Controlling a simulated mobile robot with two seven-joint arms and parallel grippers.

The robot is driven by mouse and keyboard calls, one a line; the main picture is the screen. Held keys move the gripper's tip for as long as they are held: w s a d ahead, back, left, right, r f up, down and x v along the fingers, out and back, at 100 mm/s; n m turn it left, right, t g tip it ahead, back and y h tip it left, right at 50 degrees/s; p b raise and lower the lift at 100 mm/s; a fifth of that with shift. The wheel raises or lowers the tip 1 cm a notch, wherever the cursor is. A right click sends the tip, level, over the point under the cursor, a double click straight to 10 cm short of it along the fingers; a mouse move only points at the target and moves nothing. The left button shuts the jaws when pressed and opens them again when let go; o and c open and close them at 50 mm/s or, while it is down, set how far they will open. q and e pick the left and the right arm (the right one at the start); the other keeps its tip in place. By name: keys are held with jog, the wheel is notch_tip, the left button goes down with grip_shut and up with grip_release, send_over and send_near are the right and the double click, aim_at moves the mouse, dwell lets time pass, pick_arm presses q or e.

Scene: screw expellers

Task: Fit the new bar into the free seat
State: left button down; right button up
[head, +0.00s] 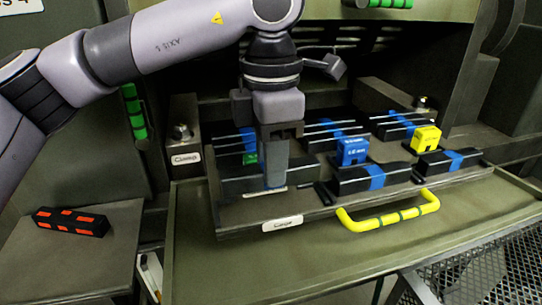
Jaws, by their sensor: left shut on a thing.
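My left gripper (274,184) points straight down at the front left of the cage tray (230,217). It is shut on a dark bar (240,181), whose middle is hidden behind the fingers. This bar lies level in line with the front row, at the front left seat; I cannot tell whether it rests in the seat or is just above it. Other black bars with blue bands lie in the tray, at the front middle (348,186), front right (437,165) and in the back row (322,144). My right gripper is not in view.
A blue block (352,151) and a yellow block (426,139) stand between the rows; a green one (250,158) is partly hidden. A yellow handle (390,217) juts from the tray's front. A black bar with red marks (70,222) lies on the left shelf (95,265).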

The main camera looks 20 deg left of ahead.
pick_arm(q)
jog(key=shift+f+b, duration=0.9)
jog(key=shift+f, duration=0.2)
dwell(0.3)
jog(key=shift+c, duration=1.9)
grip_release()
notch_tip(320, 180, up, 3)
jog(key=shift+f+p, duration=0.15)
jog(key=shift+p, duration=0.9)
jog(key=shift+r+p, duration=0.95)
jog(key=shift+r, duration=0.4)
jog(key=shift+r+p, duration=1.75)
jog(key=shift+r, duration=0.6)
